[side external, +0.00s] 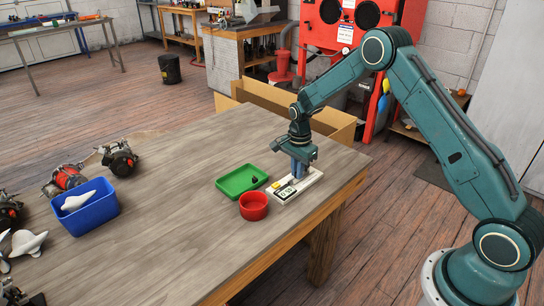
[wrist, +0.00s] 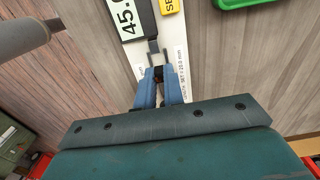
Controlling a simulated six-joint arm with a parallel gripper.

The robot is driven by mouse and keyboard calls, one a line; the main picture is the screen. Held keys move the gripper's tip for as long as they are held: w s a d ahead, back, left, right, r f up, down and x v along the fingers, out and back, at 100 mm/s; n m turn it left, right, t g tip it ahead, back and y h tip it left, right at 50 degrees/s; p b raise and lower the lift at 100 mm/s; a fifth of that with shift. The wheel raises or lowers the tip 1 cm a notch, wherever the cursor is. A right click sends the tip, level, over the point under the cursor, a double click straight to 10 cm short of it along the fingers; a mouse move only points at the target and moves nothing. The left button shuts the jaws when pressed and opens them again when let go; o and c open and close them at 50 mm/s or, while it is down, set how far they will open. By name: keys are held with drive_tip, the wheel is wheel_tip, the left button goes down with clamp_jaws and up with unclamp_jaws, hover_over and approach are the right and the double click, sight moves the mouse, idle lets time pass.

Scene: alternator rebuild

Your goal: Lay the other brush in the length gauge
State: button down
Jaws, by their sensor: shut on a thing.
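The length gauge (side external: 306,186) is a pale block with a digital display and a yellow label, near the table's right edge. In the wrist view the gauge (wrist: 168,55) shows grey jaws at its middle and a display reading that starts with 45. My gripper (side external: 298,174) points down over the gauge. In the wrist view my gripper (wrist: 159,78) is shut on a small dark brush (wrist: 158,73), mostly hidden between the blue fingers. The brush is at the gauge's grey jaws; I cannot tell whether it touches the gauge. Another dark brush (side external: 254,180) lies in the green tray (side external: 232,186).
A red cup (side external: 254,207) stands in front of the gauge, close to the green tray. A blue bin (side external: 92,213) holding white cloth and several alternators (side external: 118,158) are at the left. A cardboard box (side external: 336,120) is behind the table. The middle of the table is clear.

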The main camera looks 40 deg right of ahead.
drive_tip(key=shift+f, duration=0.6)
idle(1.1)
drive_tip(key=c, duration=1.4)
unclamp_jaws()
drive_tip(key=shift+c, duration=0.2)
drive_tip(key=shift+r, duration=0.15)
drive_tip(key=shift+r, duration=3.85)
